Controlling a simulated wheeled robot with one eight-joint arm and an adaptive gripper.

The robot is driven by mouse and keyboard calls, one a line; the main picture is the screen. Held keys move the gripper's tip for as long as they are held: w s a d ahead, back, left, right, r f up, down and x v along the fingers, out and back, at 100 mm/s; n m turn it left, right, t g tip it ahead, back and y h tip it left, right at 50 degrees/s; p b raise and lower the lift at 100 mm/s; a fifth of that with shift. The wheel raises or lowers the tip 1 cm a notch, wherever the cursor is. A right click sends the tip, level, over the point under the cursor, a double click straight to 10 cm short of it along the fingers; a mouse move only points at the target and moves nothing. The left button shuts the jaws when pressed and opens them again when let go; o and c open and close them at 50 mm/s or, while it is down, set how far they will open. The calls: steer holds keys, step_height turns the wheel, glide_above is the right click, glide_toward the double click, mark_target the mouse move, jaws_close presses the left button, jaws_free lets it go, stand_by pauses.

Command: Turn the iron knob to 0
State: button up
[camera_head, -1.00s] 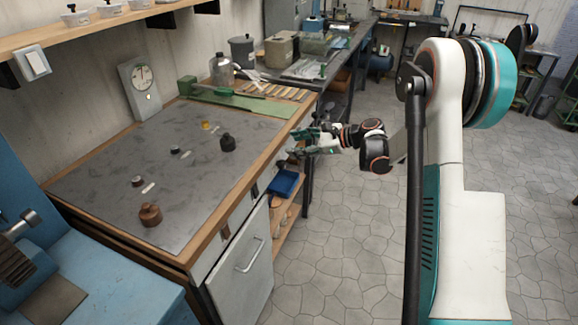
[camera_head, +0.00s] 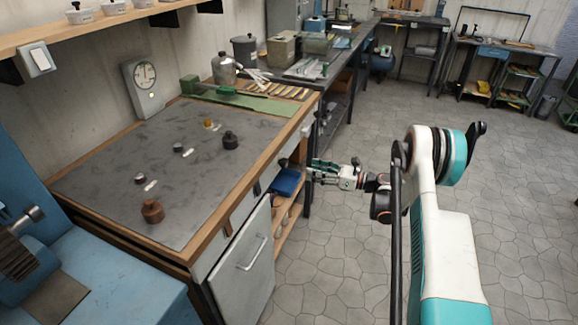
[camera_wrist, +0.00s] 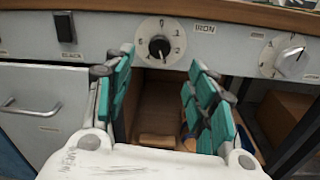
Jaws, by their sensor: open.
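In the wrist view, the iron knob (camera_wrist: 159,46) is a small dark round knob on a white numbered dial on the bench's front panel. The word IRON is printed to its right. A number 2 seems to show at the dial's right; the knob's exact setting is too small to tell. My gripper (camera_wrist: 160,58) is open, with teal finger pads spread to either side just below and around the dial, and nothing between them. It appears apart from the knob. In the head view my gripper (camera_head: 312,171) is at the bench's right front side; the knob is not distinguishable there.
A second dial (camera_wrist: 290,56) is to the right and a black switch (camera_wrist: 65,27) to the left. A drawer front with a handle (camera_wrist: 30,108) is at lower left. An open shelf space lies below the knob. Several small items sit on the workbench (camera_head: 110,190).

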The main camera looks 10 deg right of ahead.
mark_target(287, 163)
steer(key=b+x, duration=0.2)
steer(key=x, duration=0.8)
steer(key=shift+w+a+b, duration=0.25)
steer(key=shift+a+b, duration=0.05)
steer(key=shift+b, duration=0.1)
steer(key=shift+c, duration=0.2)
steer(key=c, duration=1)
